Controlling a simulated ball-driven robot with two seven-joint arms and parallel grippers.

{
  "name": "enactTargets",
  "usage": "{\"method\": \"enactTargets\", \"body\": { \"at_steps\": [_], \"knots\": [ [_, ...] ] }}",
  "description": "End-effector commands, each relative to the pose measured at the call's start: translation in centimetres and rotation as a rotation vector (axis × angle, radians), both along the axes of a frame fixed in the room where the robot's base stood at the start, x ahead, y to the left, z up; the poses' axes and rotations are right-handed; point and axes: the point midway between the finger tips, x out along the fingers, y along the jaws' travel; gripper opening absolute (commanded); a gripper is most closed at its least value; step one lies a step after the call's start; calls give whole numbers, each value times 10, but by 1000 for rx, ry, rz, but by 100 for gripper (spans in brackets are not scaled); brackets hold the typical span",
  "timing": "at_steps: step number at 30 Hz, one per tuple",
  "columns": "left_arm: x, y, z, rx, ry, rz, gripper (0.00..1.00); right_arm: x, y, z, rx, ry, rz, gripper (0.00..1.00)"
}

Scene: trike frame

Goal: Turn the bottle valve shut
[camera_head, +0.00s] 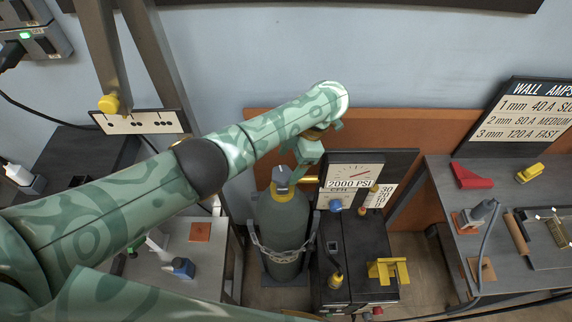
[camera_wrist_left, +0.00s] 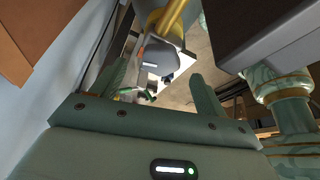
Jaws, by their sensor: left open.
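The gas bottle (camera_head: 279,222) is dark green and stands upright behind a chain. Its grey valve (camera_head: 282,176) sits on top above a yellow collar. My left gripper (camera_head: 303,158) is just above and right of the valve in the head view. In the left wrist view my left gripper (camera_wrist_left: 160,85) is open, with its two fingers apart. A grey knob (camera_wrist_left: 158,58) with an orange mark, seemingly the valve, shows between and beyond the fingers; I cannot tell whether they touch it. My right gripper is not in view.
A gauge panel (camera_head: 350,171) reading 2000 PSI stands close right of the valve, above a dark machine (camera_head: 345,258) with a yellow bracket (camera_head: 388,271). An orange-brown panel (camera_head: 262,122) stands behind. Grey benches flank both sides; the right one (camera_head: 440,190) holds tools.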

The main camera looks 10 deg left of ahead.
Motion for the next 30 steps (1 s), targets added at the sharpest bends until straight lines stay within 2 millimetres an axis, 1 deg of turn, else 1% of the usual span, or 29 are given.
{"method": "enactTargets", "body": {
  "at_steps": [1, 6, 9, 13, 16, 20, 28, 30],
  "knots": [
    [3, -5, 18, -1, -3, -1, 74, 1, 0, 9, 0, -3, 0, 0],
    [11, -22, 63, -1, -3, -1, 74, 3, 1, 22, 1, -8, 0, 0],
    [15, -31, 85, -1, -3, -1, 74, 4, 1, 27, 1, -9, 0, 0],
    [19, -39, 106, 0, -2, -2, 74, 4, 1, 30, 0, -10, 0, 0],
    [22, -43, 116, 0, -1, 0, 74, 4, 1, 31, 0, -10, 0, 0],
    [22, -45, 121, 0, 0, -1, 74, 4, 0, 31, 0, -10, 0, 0],
    [22, -45, 121, 0, 0, 0, 73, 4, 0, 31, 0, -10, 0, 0],
    [21, -45, 114, -7, -7, 31, 73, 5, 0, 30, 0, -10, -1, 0]
  ]
}}
